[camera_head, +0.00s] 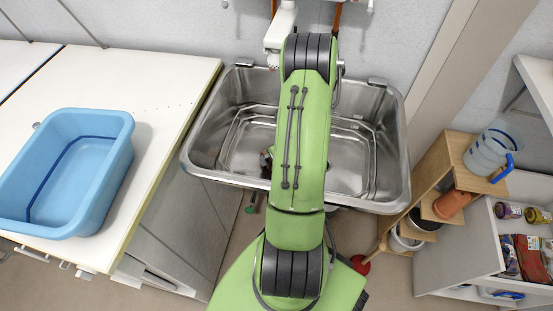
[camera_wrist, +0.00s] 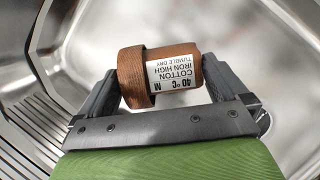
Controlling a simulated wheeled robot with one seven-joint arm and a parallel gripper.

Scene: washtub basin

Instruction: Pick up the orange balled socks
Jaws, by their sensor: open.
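The orange balled socks (camera_wrist: 135,78) show in the wrist view as a brown-orange roll with a folded cuff at the left and a white care label facing me. They lie between the two fingers of my gripper (camera_wrist: 162,82), one finger at each end of the roll. The fingers are open and sit very close to the socks; I cannot tell if either touches. In the head view my green arm reaches over the steel basin (camera_head: 228,178) and hides the socks and most of my gripper.
The basin's steel walls rise around my gripper. A blue tub (camera_head: 108,188) stands on the white counter (camera_head: 165,85) at the left. At the right a wooden stepped shelf (camera_head: 455,145) holds a clear jug (camera_head: 487,150), beside a shelf unit with several packages.

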